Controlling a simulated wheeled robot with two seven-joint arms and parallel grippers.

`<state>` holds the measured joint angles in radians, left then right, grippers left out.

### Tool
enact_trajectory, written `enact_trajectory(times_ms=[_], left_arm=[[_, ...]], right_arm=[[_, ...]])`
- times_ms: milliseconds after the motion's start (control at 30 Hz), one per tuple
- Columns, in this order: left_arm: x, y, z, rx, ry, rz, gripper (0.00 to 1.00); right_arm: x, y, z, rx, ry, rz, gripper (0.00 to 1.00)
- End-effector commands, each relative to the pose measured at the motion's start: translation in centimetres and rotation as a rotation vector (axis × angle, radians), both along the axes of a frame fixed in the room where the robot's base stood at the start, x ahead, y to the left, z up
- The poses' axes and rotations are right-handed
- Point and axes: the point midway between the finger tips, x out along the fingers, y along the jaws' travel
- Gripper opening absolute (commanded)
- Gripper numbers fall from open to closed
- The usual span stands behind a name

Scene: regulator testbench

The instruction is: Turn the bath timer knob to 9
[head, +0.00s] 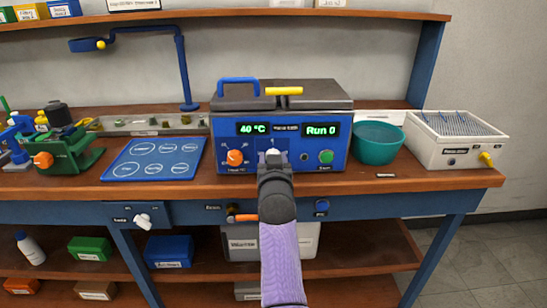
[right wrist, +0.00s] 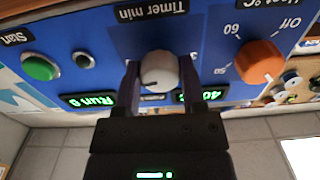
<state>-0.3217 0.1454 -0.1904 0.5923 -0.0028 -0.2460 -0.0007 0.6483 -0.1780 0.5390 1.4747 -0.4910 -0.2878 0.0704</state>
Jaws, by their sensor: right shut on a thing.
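The water bath (head: 220,130) is a blue box with a dark lid, and its displays read "40 °C" and "Run 0". My right gripper (head: 272,158) is at the middle of its front panel and hides the timer knob in the head view. In the right wrist view, which is upside down, the pale grey timer knob (right wrist: 159,70) sits under the label "Timer min". My right gripper (right wrist: 161,92) is shut on it, one dark finger on each side. The fingers hide most of the timer scale, and I cannot read the setting. My left gripper is out of view.
The orange heat knob (head: 235,158) and green start button (head: 326,156) flank the timer on the panel. A teal bowl (head: 376,145) and a white box (head: 450,145) stand to the right. A blue mat (head: 152,158) lies to the left.

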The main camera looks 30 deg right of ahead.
Motion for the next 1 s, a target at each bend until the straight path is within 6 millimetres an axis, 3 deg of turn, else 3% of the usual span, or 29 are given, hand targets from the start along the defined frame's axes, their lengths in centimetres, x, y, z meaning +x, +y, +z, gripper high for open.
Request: enact_trajectory(times_ms=[400, 967, 1000], left_arm=[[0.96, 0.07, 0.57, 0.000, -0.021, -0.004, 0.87], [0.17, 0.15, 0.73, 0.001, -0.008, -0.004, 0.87], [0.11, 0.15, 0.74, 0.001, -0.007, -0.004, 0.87]], right_arm=[[0.00, 0.06, -0.19, 0.157, -0.089, 0.001, 0.00], [0.00, 0.05, -0.21, 0.178, -0.103, 0.000, 0.00], [0.00, 0.04, -0.20, 0.178, -0.103, 0.000, 0.56]])
